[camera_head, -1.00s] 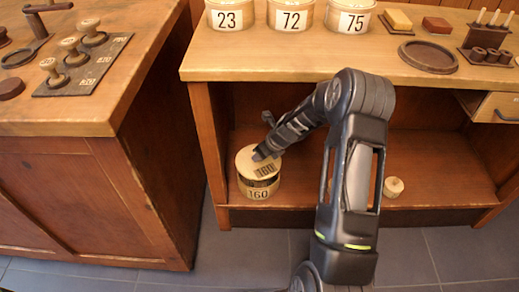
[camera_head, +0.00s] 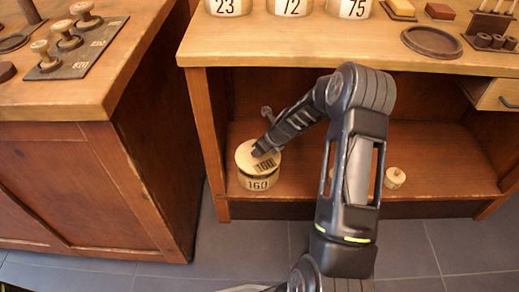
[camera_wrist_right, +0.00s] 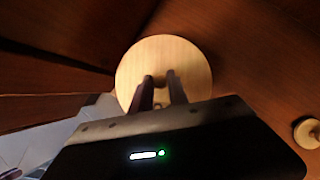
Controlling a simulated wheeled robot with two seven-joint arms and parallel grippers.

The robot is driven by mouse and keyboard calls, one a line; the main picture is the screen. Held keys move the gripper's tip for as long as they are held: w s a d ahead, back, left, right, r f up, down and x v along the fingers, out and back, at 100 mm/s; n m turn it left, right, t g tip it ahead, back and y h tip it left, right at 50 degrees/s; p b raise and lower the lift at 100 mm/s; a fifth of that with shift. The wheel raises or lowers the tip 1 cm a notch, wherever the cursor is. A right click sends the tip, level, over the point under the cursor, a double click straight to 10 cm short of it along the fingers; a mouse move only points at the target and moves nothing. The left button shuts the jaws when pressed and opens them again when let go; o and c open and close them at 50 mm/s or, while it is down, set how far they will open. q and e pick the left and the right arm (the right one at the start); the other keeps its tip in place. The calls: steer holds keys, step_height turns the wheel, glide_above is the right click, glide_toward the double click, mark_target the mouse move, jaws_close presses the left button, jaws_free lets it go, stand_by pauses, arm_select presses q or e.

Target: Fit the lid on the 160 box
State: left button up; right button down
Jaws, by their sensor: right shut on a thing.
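The box marked 160 (camera_head: 258,184) stands on the lower shelf at its left end in the head view. A pale round lid (camera_head: 243,153) is right above it, a little tilted or offset in this view, with a dark label partly beside my fingers. I cannot tell whether the lid rests on the rim. My right gripper (camera_head: 262,151) reaches in from the right and is shut on the lid. In the right wrist view the fingers (camera_wrist_right: 161,80) close at the middle of the lid (camera_wrist_right: 150,50), which hides the box. My left gripper is not in view.
The shelf's left upright (camera_head: 203,140) is close beside the box, and the worktop (camera_head: 330,45) is above. A small knobbed wooden piece (camera_head: 394,178) sits farther right on the lower shelf. Boxes marked 23 (camera_head: 228,6), 72 (camera_head: 290,6) and 75 (camera_head: 353,8) stand on top.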

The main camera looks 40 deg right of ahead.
steer(key=shift+f+b, duration=0.4)
steer(key=shift+f, duration=0.25)
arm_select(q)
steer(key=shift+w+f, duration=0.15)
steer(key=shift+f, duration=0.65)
arm_select(e)
steer(key=shift+f, duration=0.2)
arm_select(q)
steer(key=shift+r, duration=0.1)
arm_select(e)
steer(key=shift+f, duration=0.25)
steer(key=c, duration=1.2)
jaws_free()
steer(key=shift+o, duration=0.3)
steer(key=o, duration=0.3)
steer(key=shift+o, duration=0.2)
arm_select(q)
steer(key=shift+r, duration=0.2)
arm_select(e)
steer(key=shift+r, duration=0.2)
